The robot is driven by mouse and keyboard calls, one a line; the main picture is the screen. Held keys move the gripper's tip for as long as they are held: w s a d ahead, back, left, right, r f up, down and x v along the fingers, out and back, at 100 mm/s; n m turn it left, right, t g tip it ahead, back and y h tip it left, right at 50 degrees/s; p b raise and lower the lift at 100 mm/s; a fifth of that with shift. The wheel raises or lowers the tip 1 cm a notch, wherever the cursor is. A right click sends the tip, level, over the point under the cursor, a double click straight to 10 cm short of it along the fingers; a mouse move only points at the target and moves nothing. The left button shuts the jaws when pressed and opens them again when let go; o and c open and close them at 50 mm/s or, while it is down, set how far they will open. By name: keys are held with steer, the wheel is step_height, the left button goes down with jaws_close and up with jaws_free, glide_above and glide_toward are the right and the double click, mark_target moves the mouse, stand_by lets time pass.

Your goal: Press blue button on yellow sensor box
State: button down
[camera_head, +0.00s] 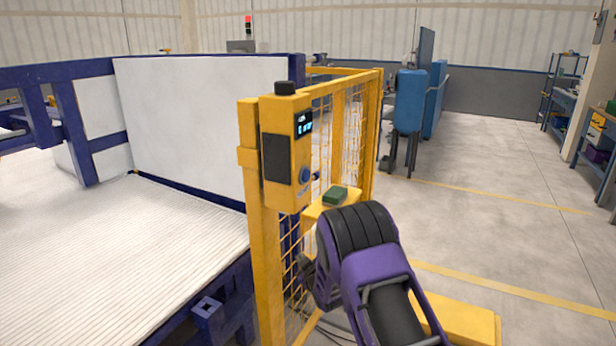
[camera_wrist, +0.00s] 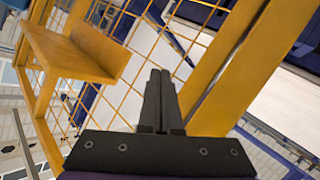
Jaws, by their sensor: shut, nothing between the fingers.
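The yellow sensor box (camera_head: 279,197) is fixed high on a yellow fence post in the head view. It has a black cap on top, a dark panel and a small lit display. The blue button (camera_head: 304,175) is a small round knob low on its right-hand face. My purple and black arm is in front of the fence, below and right of the box. My gripper (camera_wrist: 160,73) shows in the wrist view with both dark fingers together and nothing between them, in front of yellow mesh and a post. The box and button cannot be made out in the wrist view.
A yellow mesh fence (camera_head: 348,130) runs back from the post. A yellow shelf (camera_head: 318,212) holding a green-topped block (camera_head: 335,196) juts out below the box, close to my arm. A white ribbed conveyor bed (camera_head: 110,255) lies left. Open floor (camera_head: 480,215) lies right.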

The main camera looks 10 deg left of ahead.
mark_target(306, 176)
steer(key=f, duration=0.1)
steer(key=w+f, duration=0.1)
steer(key=f, duration=0.1)
steer(key=a+f, duration=0.1)
steer(key=shift+w+f, duration=0.2)
steer(key=shift+w, duration=0.1)
stand_by(0.4)
steer(key=shift+w+a, duration=0.2)
steer(key=shift+a, duration=0.35)
stand_by(0.9)
stand_by(0.5)
steer(key=s+d+r+p, duration=0.3)
steer(key=s+r, duration=0.1)
steer(key=r, duration=0.8)
steer(key=s+d+r+p, duration=0.3)
steer(key=s+r+p, duration=0.1)
steer(key=r, duration=0.8)
steer(key=s+d+r+p, duration=0.3)
steer(key=s+r, duration=0.3)
steer(key=r, duration=0.7)
steer(key=shift+p, duration=0.6)
stand_by(2.6)
